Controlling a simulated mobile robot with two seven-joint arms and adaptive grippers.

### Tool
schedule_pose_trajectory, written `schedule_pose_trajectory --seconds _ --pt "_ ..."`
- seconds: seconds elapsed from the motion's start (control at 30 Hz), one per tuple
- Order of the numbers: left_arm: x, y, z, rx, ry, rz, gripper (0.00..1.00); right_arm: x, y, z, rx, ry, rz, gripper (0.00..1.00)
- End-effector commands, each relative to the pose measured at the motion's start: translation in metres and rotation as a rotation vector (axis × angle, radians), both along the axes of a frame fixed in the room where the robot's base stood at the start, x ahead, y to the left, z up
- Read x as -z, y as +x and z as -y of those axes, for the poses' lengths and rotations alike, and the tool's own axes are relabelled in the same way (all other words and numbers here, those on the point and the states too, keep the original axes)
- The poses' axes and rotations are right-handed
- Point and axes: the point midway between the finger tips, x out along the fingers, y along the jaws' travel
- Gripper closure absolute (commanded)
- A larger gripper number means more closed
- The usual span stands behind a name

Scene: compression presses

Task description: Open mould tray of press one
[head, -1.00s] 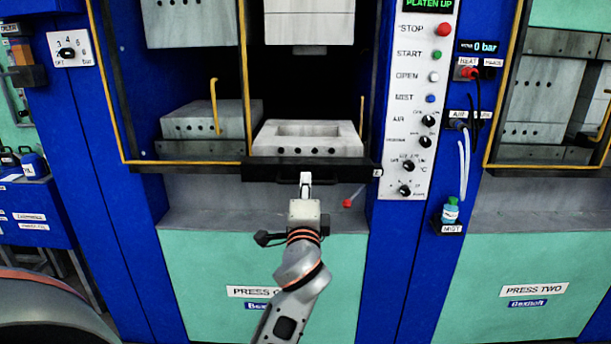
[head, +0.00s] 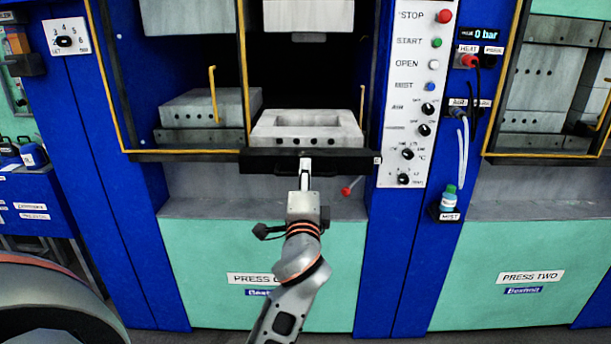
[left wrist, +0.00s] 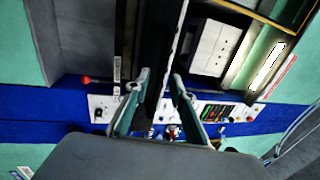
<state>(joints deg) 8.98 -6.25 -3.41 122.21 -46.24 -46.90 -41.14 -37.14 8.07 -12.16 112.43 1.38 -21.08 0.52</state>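The mould tray of press one (head: 260,163) has a black front at the bottom of the press opening. A pale grey mould block (head: 262,131) with a recess in its top sits on it. The tray front stands at the yellow frame line; I see no clear draw outward. My left gripper (head: 305,164) reaches up to the middle of this front. In the left wrist view its two fingertips (left wrist: 160,76) lie on either side of a black bar and appear closed on it; the contact is partly hidden. My right gripper is not in view.
Yellow guard rails (head: 243,70) frame the opening. The control panel (head: 404,100) stands to its right. A red-knobbed lever (head: 346,191) sticks out just right of my gripper. A mist bottle (head: 449,200) stands on a small shelf. Press two (head: 519,277) is at right.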

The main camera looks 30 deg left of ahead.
Motion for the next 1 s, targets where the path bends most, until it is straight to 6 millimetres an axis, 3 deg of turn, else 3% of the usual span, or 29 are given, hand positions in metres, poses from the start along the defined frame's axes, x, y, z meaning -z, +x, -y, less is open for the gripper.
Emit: schedule_pose_trajectory --seconds 0.17,0.6,1.0 --pt "0.004 -0.009 0.006 0.001 -0.001 -0.003 0.76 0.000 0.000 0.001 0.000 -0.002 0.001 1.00" --pt "0.014 -0.059 0.037 0.001 -0.001 0.000 0.76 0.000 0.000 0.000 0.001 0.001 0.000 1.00" --pt "0.015 -0.063 0.039 0.000 -0.001 0.001 0.76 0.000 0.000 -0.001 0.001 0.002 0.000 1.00"
